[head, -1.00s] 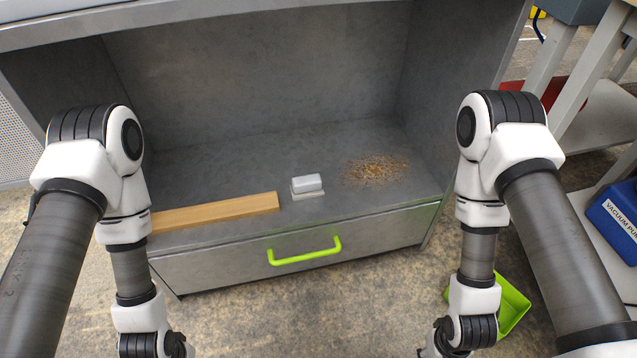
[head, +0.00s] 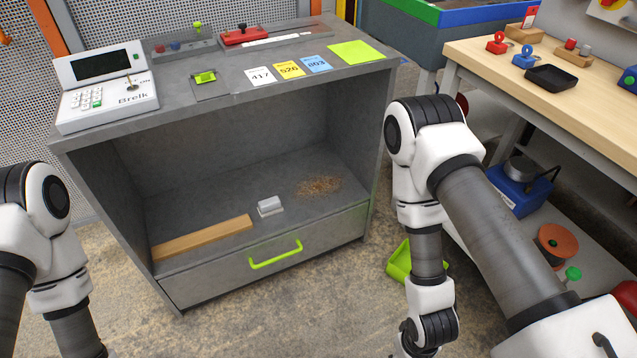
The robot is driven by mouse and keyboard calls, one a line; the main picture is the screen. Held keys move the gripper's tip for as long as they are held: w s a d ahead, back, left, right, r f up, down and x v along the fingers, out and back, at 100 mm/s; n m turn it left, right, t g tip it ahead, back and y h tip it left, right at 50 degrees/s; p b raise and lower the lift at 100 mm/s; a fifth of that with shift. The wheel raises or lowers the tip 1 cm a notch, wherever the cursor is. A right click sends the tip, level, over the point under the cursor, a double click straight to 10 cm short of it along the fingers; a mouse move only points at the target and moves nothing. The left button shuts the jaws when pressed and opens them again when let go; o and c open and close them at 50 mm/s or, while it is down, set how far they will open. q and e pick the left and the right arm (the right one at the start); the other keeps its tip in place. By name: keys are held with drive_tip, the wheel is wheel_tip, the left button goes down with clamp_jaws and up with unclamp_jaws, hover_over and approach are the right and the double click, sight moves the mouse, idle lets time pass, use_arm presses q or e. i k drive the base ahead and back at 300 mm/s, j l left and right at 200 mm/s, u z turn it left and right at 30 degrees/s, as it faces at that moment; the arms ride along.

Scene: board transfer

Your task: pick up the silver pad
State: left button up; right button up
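A small silver-grey block on a thin pale base, which looks like the silver pad (head: 270,206), sits on the floor of the grey cabinet's open compartment, near its front edge. Nothing touches it. My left arm shows at the left edge and my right arm on the right, both well apart from the pad. Both grippers are below the bottom of the head view, so their fingers are hidden.
A wooden strip (head: 203,238) lies left of the pad, and brown crumbs (head: 318,187) lie to its right. Below is a drawer with a green handle (head: 275,254). The cabinet top (head: 225,110) overhangs the compartment. A green bin (head: 400,262) stands behind my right forearm.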

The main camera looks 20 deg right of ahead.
sight(272, 206)
drive_tip(key=i+j, duration=0.25)
drive_tip(key=j, duration=0.2)
drive_tip(key=i+j+u, duration=0.15)
drive_tip(key=j, duration=0.25)
drive_tip(key=i+j, duration=0.4)
